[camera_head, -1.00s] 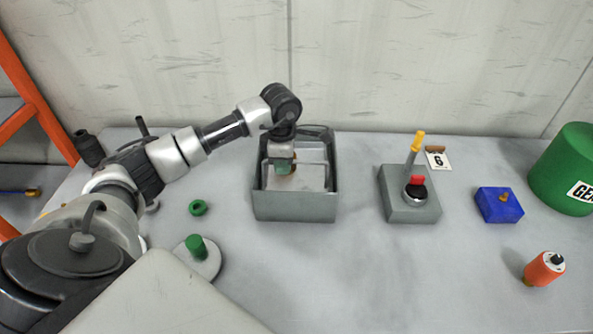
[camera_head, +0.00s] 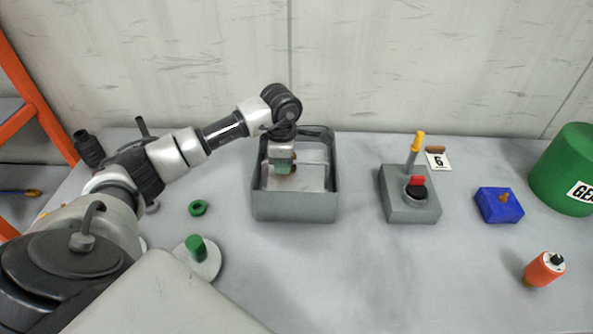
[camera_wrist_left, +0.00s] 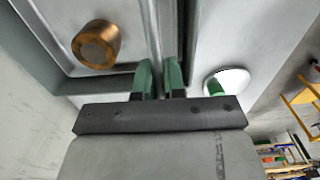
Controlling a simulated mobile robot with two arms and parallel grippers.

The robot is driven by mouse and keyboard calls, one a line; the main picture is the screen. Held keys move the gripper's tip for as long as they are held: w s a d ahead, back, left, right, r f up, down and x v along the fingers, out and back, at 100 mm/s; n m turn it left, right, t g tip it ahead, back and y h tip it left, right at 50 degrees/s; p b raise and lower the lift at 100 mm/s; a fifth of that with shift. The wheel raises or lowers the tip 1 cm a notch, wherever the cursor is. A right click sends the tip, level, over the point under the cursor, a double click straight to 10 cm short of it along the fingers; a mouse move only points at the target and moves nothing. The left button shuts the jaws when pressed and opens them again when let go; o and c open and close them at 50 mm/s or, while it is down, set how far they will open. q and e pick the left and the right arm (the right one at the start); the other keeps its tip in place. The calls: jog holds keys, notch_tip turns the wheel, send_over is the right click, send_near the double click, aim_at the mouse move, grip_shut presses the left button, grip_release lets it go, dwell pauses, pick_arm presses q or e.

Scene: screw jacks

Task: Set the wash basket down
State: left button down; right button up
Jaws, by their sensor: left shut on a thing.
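A grey open-topped box (camera_head: 295,208) stands on the bench in the head view, with a lighter tray-like inside. I take the wash basket to be this box or the part inside it; I cannot tell which. My left gripper (camera_head: 283,168) reaches down inside the box walls. In the left wrist view its green fingertips (camera_wrist_left: 159,78) are shut on a thin grey upright edge. A brass-brown round part (camera_wrist_left: 97,44) lies beside the fingers and is partly hidden by the gripper in the head view. My right gripper is not in view.
Right of the box stand a grey block (camera_head: 410,205) with a yellow-tipped lever, a blue block (camera_head: 499,205), an orange cylinder (camera_head: 544,269) and a green drum (camera_head: 568,170). A green ring (camera_head: 198,208) and a green-pegged disc (camera_head: 202,261) lie left. The front middle is clear.

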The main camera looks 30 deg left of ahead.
aim_at(284, 183)
pick_arm(q)
jog(key=shift+f, duration=0.2)
dwell(0.5)
jog(key=shift+d+f+b, duration=0.1)
jog(key=shift+f+b, duration=0.05)
jog(key=shift+b, duration=0.2)
jog(key=shift+s+f+b, duration=0.1)
jog(key=shift+f+b, duration=2.2)
jog(key=shift+f, duration=0.65)
jog(key=shift+s+f, duration=0.1)
jog(key=shift+f, duration=0.15)
jog(key=c, duration=1.4)
grip_release()
jog(key=o, duration=0.4)
jog(key=shift+w, duration=0.2)
jog(key=shift+r, duration=0.1)
jog(key=shift+r, duration=0.1)
